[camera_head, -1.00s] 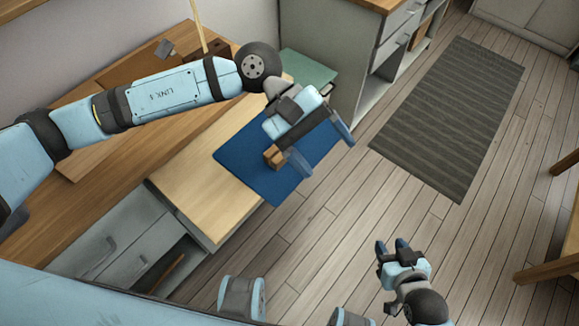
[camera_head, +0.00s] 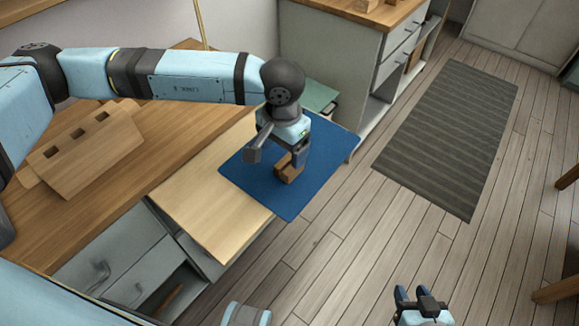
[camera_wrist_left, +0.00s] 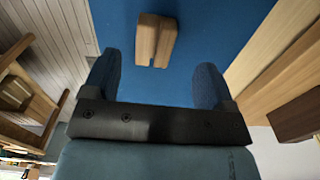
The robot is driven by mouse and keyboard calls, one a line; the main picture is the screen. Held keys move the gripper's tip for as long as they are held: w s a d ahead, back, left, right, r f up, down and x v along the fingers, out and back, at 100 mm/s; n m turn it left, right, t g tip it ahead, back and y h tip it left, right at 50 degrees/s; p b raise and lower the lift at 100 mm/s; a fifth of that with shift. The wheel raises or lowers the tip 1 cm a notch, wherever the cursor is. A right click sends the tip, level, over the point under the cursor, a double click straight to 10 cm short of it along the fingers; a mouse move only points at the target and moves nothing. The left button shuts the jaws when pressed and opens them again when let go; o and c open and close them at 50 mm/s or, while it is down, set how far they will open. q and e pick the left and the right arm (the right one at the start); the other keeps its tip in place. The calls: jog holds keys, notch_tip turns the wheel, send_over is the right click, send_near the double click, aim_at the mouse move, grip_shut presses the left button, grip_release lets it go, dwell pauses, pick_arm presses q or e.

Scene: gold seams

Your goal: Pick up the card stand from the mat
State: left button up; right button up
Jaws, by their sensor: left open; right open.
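The card stand (camera_head: 290,172) is a small brown wooden block on the blue mat (camera_head: 322,181). In the left wrist view the card stand (camera_wrist_left: 155,40) shows as two wooden bars with a groove between them, on the blue mat (camera_wrist_left: 205,30). My left gripper (camera_head: 277,160) is open above the mat, close to the stand. In the left wrist view its two fingers (camera_wrist_left: 155,80) are spread wide, with the stand ahead of the gap between them. They do not grip it. My right gripper (camera_head: 415,294) is open and empty over the floor at the bottom right.
A wooden block with square holes (camera_head: 85,150) lies on the brown counter (camera_head: 180,120) at left. The pale wooden top (camera_head: 205,205) beside the mat is bare. A green surface (camera_head: 318,97) and a cabinet (camera_head: 335,50) stand behind. A grey rug (camera_head: 450,135) lies on the floor.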

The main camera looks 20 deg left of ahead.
aim_at(287, 166)
pick_arm(q)
jog(key=shift+d+f, duration=0.2)
jog(key=shift+f, duration=1.35)
jog(key=shift+d+f, duration=0.15)
jog(key=shift+f, duration=1.4)
jog(key=shift+c, duration=0.4)
jog(key=c, duration=0.9)
